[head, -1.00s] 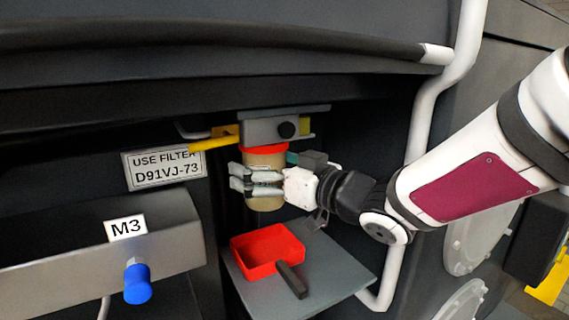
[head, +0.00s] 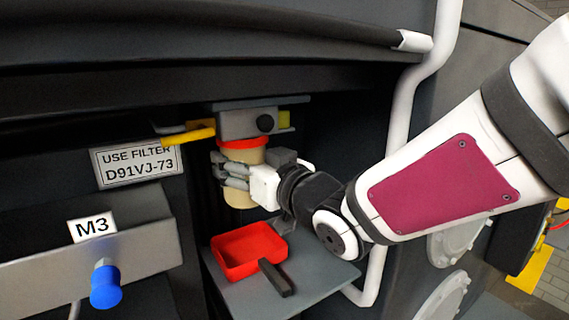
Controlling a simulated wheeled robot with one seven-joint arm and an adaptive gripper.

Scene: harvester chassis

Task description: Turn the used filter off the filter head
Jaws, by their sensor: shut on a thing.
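The used filter (head: 238,199) is a tan upright cylinder with a red band at its top. It sits directly under the grey filter head (head: 248,122), and I see no clear gap between them. My gripper (head: 234,172) comes from the right and is shut around the filter's middle, its grey fingers across the front. The fingers and wrist hide part of the filter's side.
A red tray with a dark handle (head: 250,236) stands on a grey shelf (head: 318,275) below the filter. A yellow lever (head: 188,137) sticks out left of the head. A sign (head: 138,160) reads D91VJ-73. A blue knob (head: 105,287) and white pipe (head: 398,130) flank the bay.

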